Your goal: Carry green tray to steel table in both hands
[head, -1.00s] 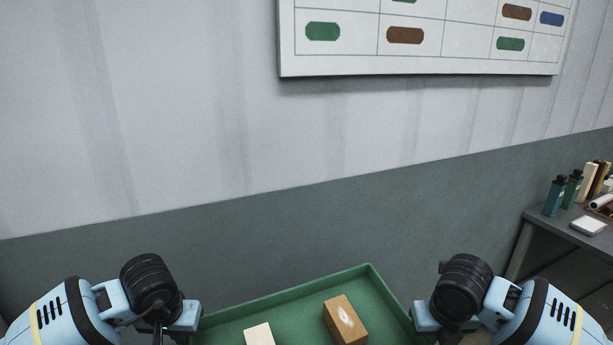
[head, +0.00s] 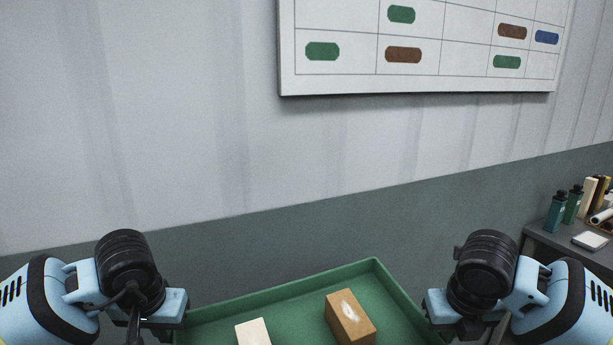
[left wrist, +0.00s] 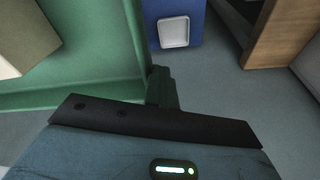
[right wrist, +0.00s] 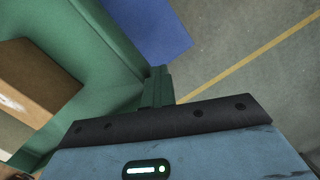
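The green tray (head: 290,290) is at the bottom of the head view, between my two grippers, with its near part cut off. It holds a brown brick (head: 350,317) with a pale mark and a cream brick (head: 253,333). My left gripper (left wrist: 162,88) is shut on the tray's wall at one side. My right gripper (right wrist: 157,86) is shut on the opposite wall. The fingertips are hidden in the head view. Both wrist views show floor well below, so the tray is held up in the air.
A wall with a chart board (head: 420,70) is ahead. A blue surface (right wrist: 150,25) and a wooden piece (left wrist: 285,35) lie below.

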